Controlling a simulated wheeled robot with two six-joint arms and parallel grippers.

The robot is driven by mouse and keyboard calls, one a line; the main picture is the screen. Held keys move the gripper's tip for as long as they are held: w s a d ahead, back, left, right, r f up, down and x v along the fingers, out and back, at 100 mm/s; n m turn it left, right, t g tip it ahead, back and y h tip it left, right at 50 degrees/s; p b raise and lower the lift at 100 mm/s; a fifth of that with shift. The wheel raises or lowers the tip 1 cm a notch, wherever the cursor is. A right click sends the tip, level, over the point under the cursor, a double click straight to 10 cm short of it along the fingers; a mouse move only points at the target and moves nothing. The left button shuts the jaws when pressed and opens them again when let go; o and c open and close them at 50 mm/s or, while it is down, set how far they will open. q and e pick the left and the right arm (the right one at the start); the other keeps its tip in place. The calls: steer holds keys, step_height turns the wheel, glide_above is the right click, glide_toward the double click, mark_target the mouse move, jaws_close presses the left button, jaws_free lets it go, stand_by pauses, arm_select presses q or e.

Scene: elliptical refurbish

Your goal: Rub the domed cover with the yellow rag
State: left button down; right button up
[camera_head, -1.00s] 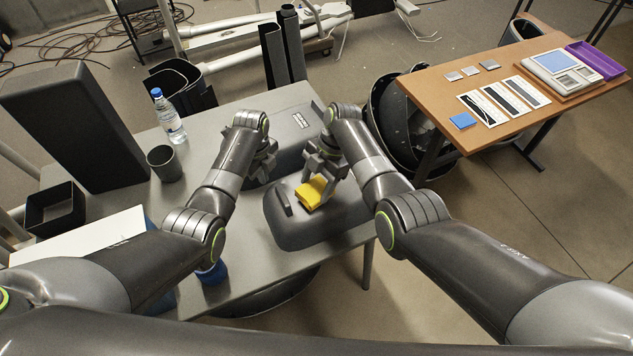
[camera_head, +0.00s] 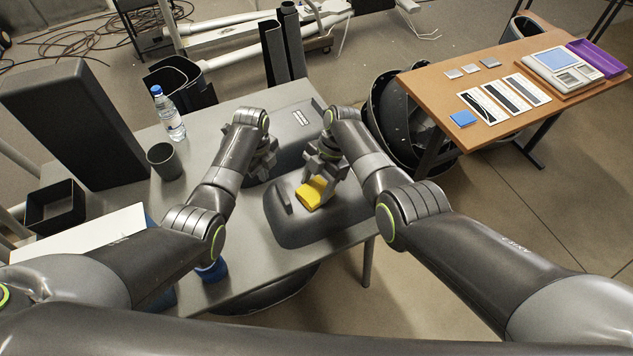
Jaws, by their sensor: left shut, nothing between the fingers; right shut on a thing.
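The dark grey domed cover (camera_head: 292,231) sits on the grey table, near its right front corner, with a raised handle on its left part. The yellow rag (camera_head: 312,192) lies against the top of the cover. My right gripper (camera_head: 318,176) is above the cover, shut on the rag and pressing close to the cover's surface; the fingertips are partly hidden by the rag. My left gripper (camera_head: 262,170) is shut and empty, behind and left of the cover, beside another dark grey housing (camera_head: 290,135).
A wooden table (camera_head: 440,98) with cards and a device stands at the right.

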mark_target(302, 194)
steer(key=shift+f, duration=0.25)
steer(key=shift+s+a+r, duration=0.1)
steer(key=shift+s+a, duration=0.4)
steer(key=shift+a, duration=0.3)
steer(key=shift+s+a, duration=0.5)
steer(key=shift+a, duration=0.4)
arm_select(q)
steer(key=shift+s, duration=0.1)
arm_select(e)
steer(key=shift+w+d+f, duration=0.1)
steer(key=shift+w+d, duration=0.2)
steer(key=shift+d, duration=0.3)
steer(key=shift+w+d+f, duration=0.1)
steer(key=shift+w+d, duration=0.15)
steer(key=shift+d, duration=0.35)
steer(key=shift+w+d+f, duration=0.1)
steer(key=shift+w+d, duration=0.2)
steer(key=shift+d, duration=0.3)
